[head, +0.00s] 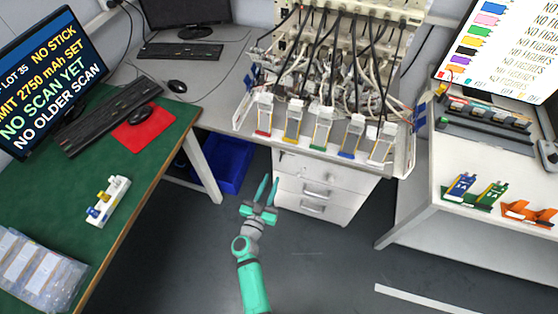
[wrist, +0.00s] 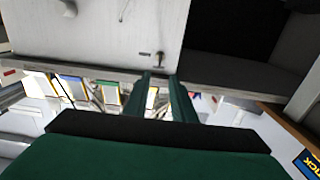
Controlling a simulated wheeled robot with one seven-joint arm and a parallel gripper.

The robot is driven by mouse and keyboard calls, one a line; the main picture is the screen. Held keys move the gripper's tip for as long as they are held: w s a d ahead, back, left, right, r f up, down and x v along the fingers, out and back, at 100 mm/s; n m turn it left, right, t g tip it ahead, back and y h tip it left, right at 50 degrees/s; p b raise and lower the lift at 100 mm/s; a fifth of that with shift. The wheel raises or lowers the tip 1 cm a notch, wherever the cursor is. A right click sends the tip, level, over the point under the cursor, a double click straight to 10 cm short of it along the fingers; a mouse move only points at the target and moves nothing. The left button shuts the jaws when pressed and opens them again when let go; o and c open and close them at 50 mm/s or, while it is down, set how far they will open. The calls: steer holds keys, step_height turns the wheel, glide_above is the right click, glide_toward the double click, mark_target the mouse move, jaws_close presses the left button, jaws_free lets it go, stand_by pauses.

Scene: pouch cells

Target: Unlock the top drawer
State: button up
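The white drawer unit stands under the bench, with its top drawer (head: 325,170) shut in the head view. The drawer front (wrist: 90,30) fills the upper left of the wrist view, which looks upside down. A small dark key or lock fitting (wrist: 159,60) shows on that front near its side edge. My gripper (head: 268,186) is in front of the drawer unit's left side in the head view. Its two green fingers (wrist: 163,88) are apart, with nothing visible between them. In the wrist view the fingertips point towards the fitting and appear short of it.
The bench (head: 222,122) above carries a cabled test rack (head: 345,50) with coloured clip holders along its front. A blue bin (head: 232,165) stands left of the drawers. A green-topped table (head: 160,150) is at left, a white table (head: 425,200) at right. Floor before the drawers is clear.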

mark_target(280, 159)
steer(key=x, duration=1)
steer(key=shift+w+d, duration=0.1)
steer(key=shift+w, duration=0.2)
jaws_close()
